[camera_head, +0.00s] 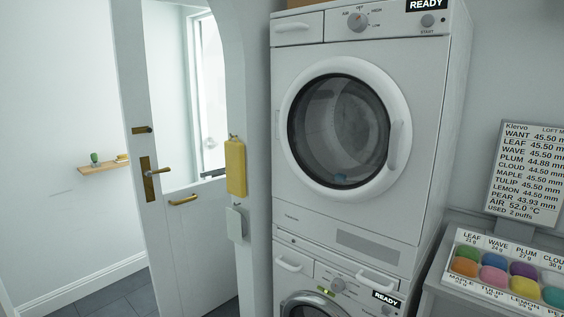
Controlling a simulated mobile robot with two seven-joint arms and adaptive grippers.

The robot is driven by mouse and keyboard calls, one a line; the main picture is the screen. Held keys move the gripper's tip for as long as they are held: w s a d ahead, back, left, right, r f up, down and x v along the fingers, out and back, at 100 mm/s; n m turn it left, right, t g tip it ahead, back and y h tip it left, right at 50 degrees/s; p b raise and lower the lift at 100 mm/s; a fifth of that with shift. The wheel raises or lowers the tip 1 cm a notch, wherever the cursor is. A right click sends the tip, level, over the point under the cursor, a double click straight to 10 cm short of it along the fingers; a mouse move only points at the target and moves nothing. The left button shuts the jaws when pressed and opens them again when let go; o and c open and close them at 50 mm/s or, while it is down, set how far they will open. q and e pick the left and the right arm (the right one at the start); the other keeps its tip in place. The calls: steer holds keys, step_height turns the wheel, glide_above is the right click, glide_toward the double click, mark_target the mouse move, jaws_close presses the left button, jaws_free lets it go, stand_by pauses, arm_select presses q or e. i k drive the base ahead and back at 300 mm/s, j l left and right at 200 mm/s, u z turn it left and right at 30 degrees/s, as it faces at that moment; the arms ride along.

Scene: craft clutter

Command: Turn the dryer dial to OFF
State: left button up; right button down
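The white dryer (300,215) is the upper of two stacked machines, in the centre right of the head view. Its dial (357,22) is on the top panel, with small labels around it, among them what reads as OFF at the top and LOW at lower right. Which label the dial points to is too small to tell. A READY display (426,5) and a START button (428,20) are to its right. The round door (345,128) is shut, with a small teal item visible through the glass. Neither of my grippers is in view.
A lower machine (340,285) stands beneath, also showing READY. At right, a tray of several coloured balls (466,266) stands below a readings sign (527,172). An open white door (175,230) is at left, with a yellow cloth (236,168) hanging beside it.

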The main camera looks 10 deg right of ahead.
mark_target(358, 22)
steer(key=i+l+z, duration=0.3)
steer(key=l, duration=0.2)
steer(key=i+l+z, duration=0.35)
